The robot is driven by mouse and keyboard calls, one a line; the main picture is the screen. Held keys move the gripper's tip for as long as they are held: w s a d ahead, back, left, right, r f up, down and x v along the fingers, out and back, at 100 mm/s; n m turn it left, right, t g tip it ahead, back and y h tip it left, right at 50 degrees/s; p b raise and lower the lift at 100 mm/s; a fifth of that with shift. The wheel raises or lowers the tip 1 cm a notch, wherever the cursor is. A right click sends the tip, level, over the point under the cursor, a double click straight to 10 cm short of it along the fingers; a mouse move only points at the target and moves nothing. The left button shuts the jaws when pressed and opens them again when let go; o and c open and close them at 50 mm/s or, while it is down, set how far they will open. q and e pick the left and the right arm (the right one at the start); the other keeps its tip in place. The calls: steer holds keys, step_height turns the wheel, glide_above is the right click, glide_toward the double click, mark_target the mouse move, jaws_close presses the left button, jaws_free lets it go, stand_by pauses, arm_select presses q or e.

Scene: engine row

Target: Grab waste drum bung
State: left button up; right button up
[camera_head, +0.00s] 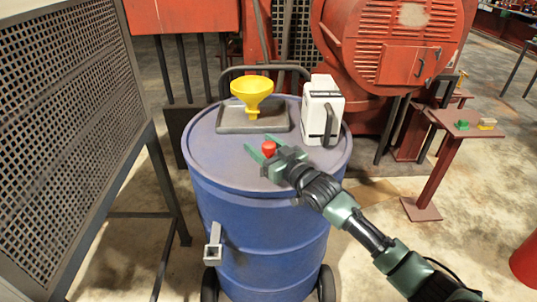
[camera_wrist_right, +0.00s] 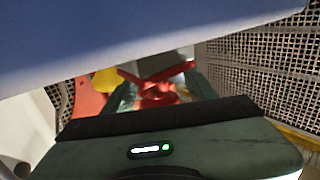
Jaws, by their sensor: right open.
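The waste drum bung (camera_head: 268,147) is a small red cap on the lid of the blue waste drum (camera_head: 215,165), right of the lid's middle in the head view. My right gripper (camera_head: 262,144) comes in from the lower right and is open, its green fingers on either side of the bung. I cannot tell whether they touch it. In the right wrist view, a red shape that looks like the bung (camera_wrist_right: 160,92) shows between the fingers (camera_wrist_right: 160,88), its lower part hidden by my gripper body. My left gripper is not in view.
A yellow funnel (camera_head: 252,88) on a dark tray (camera_head: 225,121) and a white jug (camera_head: 323,112) stand behind the bung on the lid. A mesh guard (camera_head: 65,130) is at the left, red machinery (camera_head: 385,60) behind. A small red stand (camera_head: 437,165) is at the right.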

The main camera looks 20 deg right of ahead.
steer(key=c, duration=1.2)
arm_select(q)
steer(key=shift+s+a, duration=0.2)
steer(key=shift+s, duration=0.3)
arm_select(e)
jaws_close()
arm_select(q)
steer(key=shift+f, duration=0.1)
arm_select(e)
steer(key=shift+r, duration=0.1)
